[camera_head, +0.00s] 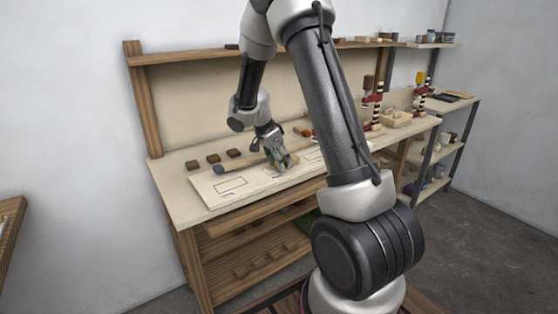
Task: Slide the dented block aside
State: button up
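My gripper (280,162) is low over a pale board (250,192) on the workbench, pointing down. A small light wooden piece (293,160) shows right beside its fingers; whether it is the dented block, and whether the fingers touch it, I cannot tell. The fingers are too small and dark to show whether they are open or shut. No dent is clear on any block at this size. The board carries outlined rectangles, one at left (231,187) and one partly hidden by my arm at right.
Several small dark brown blocks (213,159) lie in a row behind the board. Clamps (372,100) and a light wooden tray (396,119) stand on the right of the bench. A shelf (190,55) runs above. My arm hides the bench's middle right.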

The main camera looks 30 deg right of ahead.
jog(key=shift+r, duration=0.1)
jog(key=v, duration=1.1)
jog(key=shift+a+r, duration=0.15)
jog(key=shift+r, duration=0.25)
